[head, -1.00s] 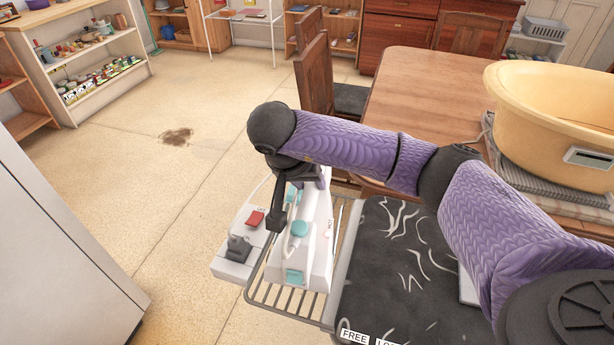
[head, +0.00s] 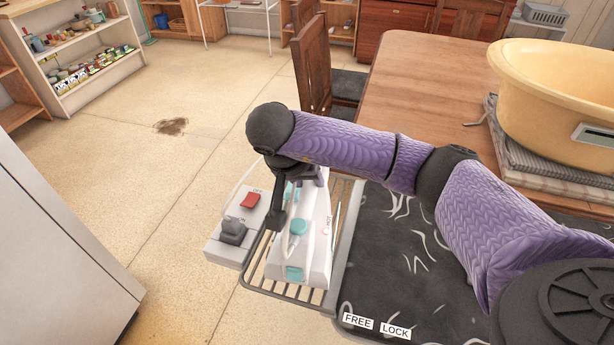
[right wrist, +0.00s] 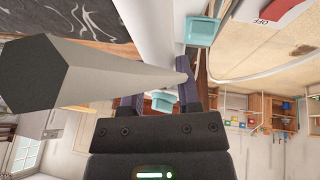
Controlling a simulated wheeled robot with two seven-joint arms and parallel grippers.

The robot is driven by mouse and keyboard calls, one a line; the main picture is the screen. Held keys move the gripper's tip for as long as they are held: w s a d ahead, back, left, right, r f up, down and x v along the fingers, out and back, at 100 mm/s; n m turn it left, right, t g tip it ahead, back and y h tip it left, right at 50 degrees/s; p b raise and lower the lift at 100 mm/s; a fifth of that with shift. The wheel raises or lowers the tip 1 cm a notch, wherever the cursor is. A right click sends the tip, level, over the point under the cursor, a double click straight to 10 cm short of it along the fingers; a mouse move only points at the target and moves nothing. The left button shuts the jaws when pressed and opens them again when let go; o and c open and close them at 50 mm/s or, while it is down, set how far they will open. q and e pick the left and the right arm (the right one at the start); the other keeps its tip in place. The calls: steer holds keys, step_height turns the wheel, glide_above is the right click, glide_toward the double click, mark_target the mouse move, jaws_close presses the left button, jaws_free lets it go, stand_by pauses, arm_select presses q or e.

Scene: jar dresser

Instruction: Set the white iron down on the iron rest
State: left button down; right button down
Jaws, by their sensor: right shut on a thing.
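The white iron (head: 315,250) with teal parts is over the iron rest, a grey wire rack (head: 270,288) at the end of the ironing board. I cannot tell whether the iron touches the bars. My right gripper (head: 291,190) is at the iron's far end, partly hidden by my own wrist. In the right wrist view its two fingers (right wrist: 160,92) are shut on a white and teal part of the iron (right wrist: 158,45). My left gripper is not in view.
A pale switch box (head: 226,250) with a red switch and a dark knob sits left of the rest. The dark patterned ironing board (head: 400,270) lies to the right. A wooden table (head: 420,90) holds a yellow tub (head: 545,95) on folded cloth. Open floor lies left.

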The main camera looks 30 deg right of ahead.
steer(key=shift+f+b, duration=0.3)
steer(key=shift+f, duration=0.15)
steer(key=shift+c, duration=1.2)
jaws_free()
